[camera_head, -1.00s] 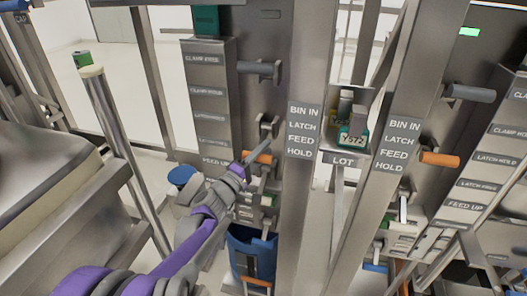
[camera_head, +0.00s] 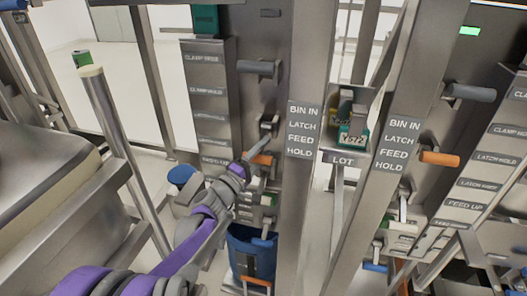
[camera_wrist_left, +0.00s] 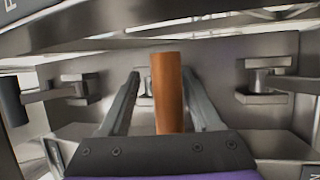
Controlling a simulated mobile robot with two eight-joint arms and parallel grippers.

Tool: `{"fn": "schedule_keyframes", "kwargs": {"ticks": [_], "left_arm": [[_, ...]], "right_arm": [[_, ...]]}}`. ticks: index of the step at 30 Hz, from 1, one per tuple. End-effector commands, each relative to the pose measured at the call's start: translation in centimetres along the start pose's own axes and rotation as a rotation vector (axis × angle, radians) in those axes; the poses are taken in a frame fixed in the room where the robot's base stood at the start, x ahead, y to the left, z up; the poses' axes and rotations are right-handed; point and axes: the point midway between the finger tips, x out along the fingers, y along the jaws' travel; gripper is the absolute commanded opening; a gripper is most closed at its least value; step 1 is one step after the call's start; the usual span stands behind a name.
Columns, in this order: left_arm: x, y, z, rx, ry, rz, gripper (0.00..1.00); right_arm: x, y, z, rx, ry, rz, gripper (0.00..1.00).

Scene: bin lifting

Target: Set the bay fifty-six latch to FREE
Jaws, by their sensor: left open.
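In the head view, an orange-gripped lever (camera_head: 262,159) sticks out of the left bay's panel, below a grey lever (camera_head: 258,67). My left gripper (camera_head: 247,161) is at the orange grip. In the left wrist view the orange grip (camera_wrist_left: 167,92) stands between the two spread fingers of my left gripper (camera_wrist_left: 163,85), with a visible gap on either side. The left bay's label strip (camera_head: 210,90) carries clamp and feed labels, partly too small to read; my gripper covers its lower end. No bay number is readable. My right gripper is not in view.
A post with a BIN IN, LATCH, FEED, HOLD sign (camera_head: 303,131) stands just right of the gripper. A similar bay has its own orange lever (camera_head: 440,158). A blue bin (camera_head: 249,258) is below. A metal post (camera_head: 120,150) stands left of my arm.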

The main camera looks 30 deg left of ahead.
Motion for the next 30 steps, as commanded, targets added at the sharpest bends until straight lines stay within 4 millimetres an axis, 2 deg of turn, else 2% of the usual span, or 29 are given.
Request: {"fn": "schedule_keyframes", "kwargs": {"ticks": [5,12,18,23,30], "left_arm": [[-1.6,0.0,-0.1,0.002,0.001,0.001,0.64],[-6.6,0.0,-0.1,0.003,0.003,-0.001,0.64],[-9.7,0.0,0.0,0.002,0.002,-0.001,0.64],[-10.7,0.0,0.0,0.001,0.000,0.000,0.64],[-10.8,0.0,0.1,0.000,-0.001,0.000,0.64]], "right_arm": [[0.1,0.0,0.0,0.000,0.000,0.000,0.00],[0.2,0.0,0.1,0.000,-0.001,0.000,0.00],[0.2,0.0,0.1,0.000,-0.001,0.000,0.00],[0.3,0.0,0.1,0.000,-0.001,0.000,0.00],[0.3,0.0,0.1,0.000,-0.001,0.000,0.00]]}}
